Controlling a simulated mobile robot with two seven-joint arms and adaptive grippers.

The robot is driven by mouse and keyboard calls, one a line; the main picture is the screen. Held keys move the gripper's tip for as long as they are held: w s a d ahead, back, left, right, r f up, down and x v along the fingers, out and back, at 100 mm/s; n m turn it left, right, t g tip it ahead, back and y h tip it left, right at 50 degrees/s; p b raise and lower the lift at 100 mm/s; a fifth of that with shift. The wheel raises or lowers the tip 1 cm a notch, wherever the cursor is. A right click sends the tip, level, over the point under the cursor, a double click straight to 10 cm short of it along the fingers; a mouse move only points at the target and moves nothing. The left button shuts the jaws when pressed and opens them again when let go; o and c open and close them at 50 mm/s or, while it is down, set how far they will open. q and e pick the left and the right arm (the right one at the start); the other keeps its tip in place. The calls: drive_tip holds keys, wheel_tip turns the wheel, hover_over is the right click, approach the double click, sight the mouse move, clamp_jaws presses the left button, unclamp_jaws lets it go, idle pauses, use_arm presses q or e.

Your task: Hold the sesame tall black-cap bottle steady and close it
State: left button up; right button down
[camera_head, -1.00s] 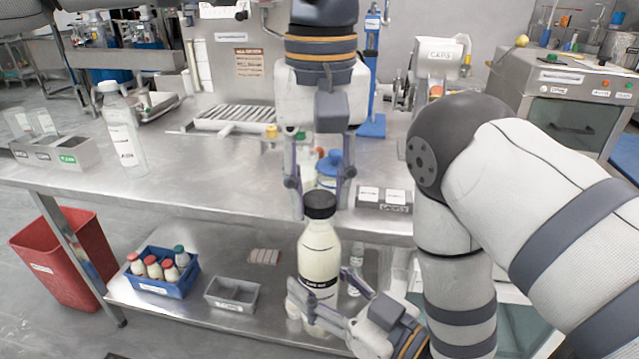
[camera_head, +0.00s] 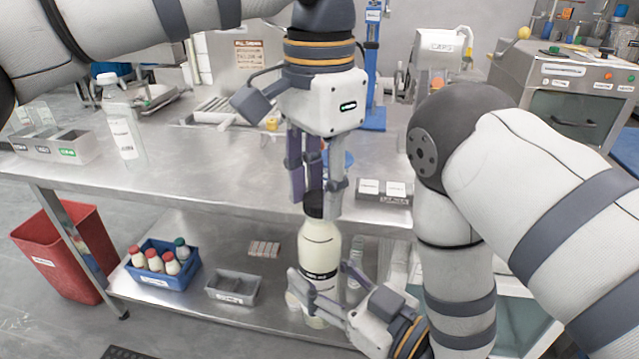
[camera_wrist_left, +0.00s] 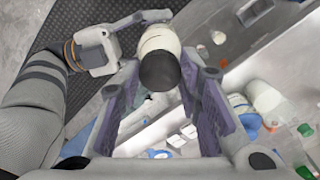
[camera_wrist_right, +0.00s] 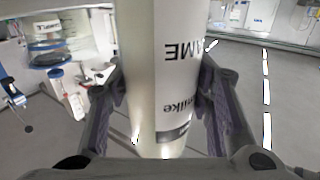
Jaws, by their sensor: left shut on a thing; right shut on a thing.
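The tall sesame bottle (camera_head: 320,246) is cream-coloured with a black label band. It hangs upright in front of the workbench. My right gripper (camera_head: 322,284) is shut on its lower body, and its fingers flank the bottle in the right wrist view (camera_wrist_right: 165,80). The black cap (camera_head: 314,206) sits on the bottle's mouth; whether it is fully seated cannot be told. My left gripper (camera_head: 318,190) points down from above and is shut on the cap. In the left wrist view the round cap (camera_wrist_left: 160,70) lies between the left fingertips.
A blue crate (camera_head: 160,278) with several small bottles and a grey tray (camera_head: 232,288) stand on the lower shelf. A clear bottle (camera_head: 122,125) stands on the bench (camera_head: 220,170) at left. A red bin (camera_head: 75,255) is on the floor.

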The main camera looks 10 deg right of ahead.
use_arm(q)
drive_tip(key=shift+r+m, duration=0.1)
drive_tip(key=shift+m, duration=0.4)
drive_tip(key=o, duration=0.7)
drive_tip(key=shift+c, duration=0.2)
drive_tip(key=shift+r, duration=0.1)
wheel_tip(320, 180, up, 3)
drive_tip(key=shift+s+d+r, duration=0.1)
drive_tip(key=shift+r, duration=0.55)
drive_tip(key=shift+c, duration=0.4)
